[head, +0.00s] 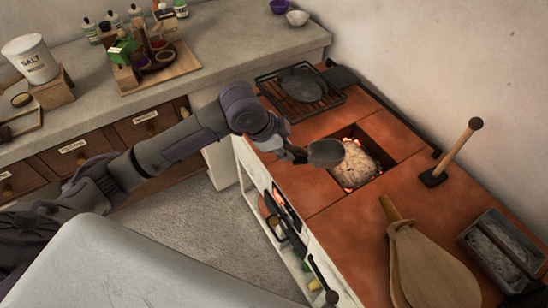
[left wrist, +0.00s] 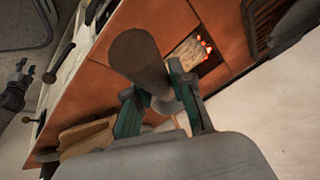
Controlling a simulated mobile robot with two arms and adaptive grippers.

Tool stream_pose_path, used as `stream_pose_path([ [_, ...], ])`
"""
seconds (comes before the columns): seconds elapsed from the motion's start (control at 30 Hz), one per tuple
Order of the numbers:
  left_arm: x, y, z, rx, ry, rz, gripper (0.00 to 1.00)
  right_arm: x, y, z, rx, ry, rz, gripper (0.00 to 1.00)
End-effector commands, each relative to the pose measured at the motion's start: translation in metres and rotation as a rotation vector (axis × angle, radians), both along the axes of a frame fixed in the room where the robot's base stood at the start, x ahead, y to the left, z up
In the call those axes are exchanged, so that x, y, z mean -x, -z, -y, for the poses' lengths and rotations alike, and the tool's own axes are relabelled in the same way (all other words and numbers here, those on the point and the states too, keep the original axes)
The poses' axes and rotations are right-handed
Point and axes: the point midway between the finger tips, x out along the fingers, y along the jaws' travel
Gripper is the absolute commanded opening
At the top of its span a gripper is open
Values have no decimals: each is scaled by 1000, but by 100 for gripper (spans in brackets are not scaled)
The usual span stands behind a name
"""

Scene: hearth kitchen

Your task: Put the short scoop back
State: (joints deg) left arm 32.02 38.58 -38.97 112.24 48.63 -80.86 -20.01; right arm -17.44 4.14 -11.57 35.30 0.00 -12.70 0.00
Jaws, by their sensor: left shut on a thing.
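My left gripper (head: 292,150) is shut on the short scoop, above the hearth's front edge beside the fire pit. The scoop's dark grey bowl (head: 326,153) points right, at the pit's left edge in the picture. In the left wrist view the brown handle (left wrist: 140,52) rises toward the camera between the green-padded fingers of the left gripper (left wrist: 160,110). The fire pit (head: 378,140) holds a pale mound (head: 357,165) with glowing embers around it. A dark jointed part at the left of the left wrist view seems to be my right gripper (left wrist: 20,75); its jaws are unclear.
On the brick-red hearth top (head: 335,205) stand a dark pan on a slatted rack (head: 300,85), an upright wooden-handled tool (head: 455,150), bellows (head: 430,265) and a grey metal box (head: 500,250). Long-handled tools (head: 290,235) hang along the front. A counter (head: 230,40) lies behind.

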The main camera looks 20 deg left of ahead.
Motion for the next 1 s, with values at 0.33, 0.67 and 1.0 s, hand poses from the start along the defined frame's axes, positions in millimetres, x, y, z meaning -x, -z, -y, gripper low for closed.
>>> stream_pose_path([
  [0.33, -29, 46, -73, -3, -7, -3, 0, -10, -4, 6, 6, -2, 17, 40],
  [0.67, -39, 66, -97, -1, -3, 1, 0, -8, -5, 7, 8, 0, 13, 40],
  [1.0, -39, 102, -97, -3, -3, 1, 0, -5, -7, 8, 8, 0, 9, 40],
])
